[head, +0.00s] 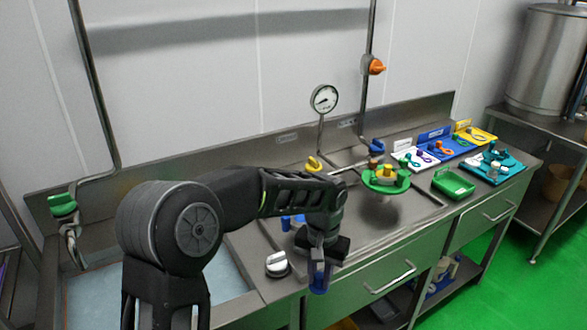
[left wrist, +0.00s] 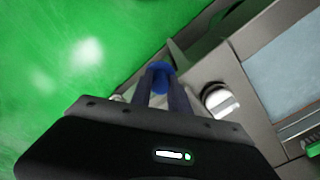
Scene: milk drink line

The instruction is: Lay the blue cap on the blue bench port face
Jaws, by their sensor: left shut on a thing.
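My left gripper (head: 320,276) reaches down at the front edge of the steel bench. It is shut on the blue cap, which shows between the fingers in the left wrist view (left wrist: 161,76). In the head view the dark fingers mostly hide the cap. Blue fittings (head: 288,222) stand on the bench behind the gripper, partly covered by my arm. I cannot tell whether one of them is the blue bench port, and its face is not clearly visible. My right gripper is not in view.
A white and dark round knob (head: 277,264) stands on the bench just left of the gripper. A green round stand (head: 386,182), a green tray (head: 453,183) and coloured mats (head: 436,154) with small parts lie to the right. A sink basin (head: 100,295) is at left.

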